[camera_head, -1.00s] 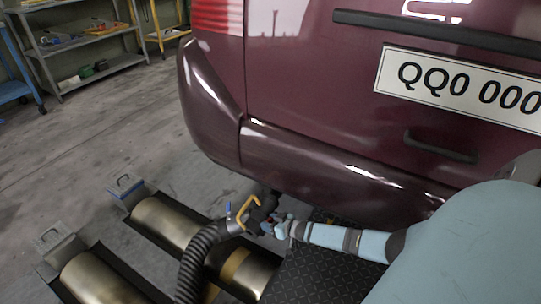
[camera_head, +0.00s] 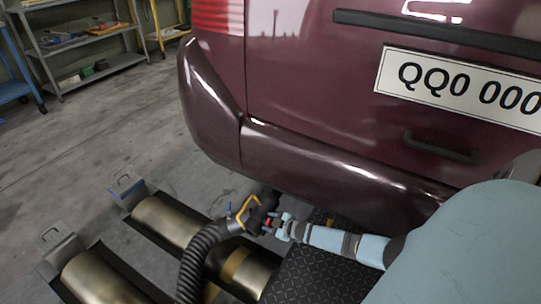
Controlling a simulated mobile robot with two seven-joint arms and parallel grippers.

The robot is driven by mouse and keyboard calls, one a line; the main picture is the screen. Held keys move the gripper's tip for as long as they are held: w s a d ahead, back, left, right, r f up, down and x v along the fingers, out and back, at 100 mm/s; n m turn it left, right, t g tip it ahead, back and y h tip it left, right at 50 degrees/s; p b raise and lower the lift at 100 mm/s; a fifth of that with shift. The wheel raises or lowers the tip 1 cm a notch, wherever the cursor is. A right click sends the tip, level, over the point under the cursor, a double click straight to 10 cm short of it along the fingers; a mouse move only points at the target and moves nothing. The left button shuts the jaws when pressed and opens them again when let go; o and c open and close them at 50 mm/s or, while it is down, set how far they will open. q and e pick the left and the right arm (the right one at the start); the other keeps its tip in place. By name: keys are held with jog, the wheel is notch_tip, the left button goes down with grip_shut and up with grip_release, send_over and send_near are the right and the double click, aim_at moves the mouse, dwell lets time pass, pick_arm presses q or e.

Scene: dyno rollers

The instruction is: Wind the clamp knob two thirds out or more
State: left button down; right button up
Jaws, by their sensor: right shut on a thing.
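A black ribbed hose (camera_head: 196,262) rises from the floor to a dark nozzle with a yellow handle (camera_head: 243,211) under the rear bumper of a dark red car (camera_head: 300,155). A small red part, apparently the clamp knob (camera_head: 267,223), shows at the nozzle's right side. My right gripper (camera_head: 271,226) comes in from the right and is shut on the knob. Its fingers hide much of the knob, so how far it is wound out cannot be told. A small blue part (camera_head: 229,208) shows at the nozzle's left. My left gripper is not in view.
Metal rollers (camera_head: 170,222) lie in the floor at the lower left, beside a black tread plate (camera_head: 318,274). The bumper hangs close above the nozzle and my right arm. Shelves (camera_head: 85,50) stand at the back left, with open floor before them.

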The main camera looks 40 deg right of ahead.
jog(key=shift+n, duration=0.5)
jog(key=o, duration=0.9)
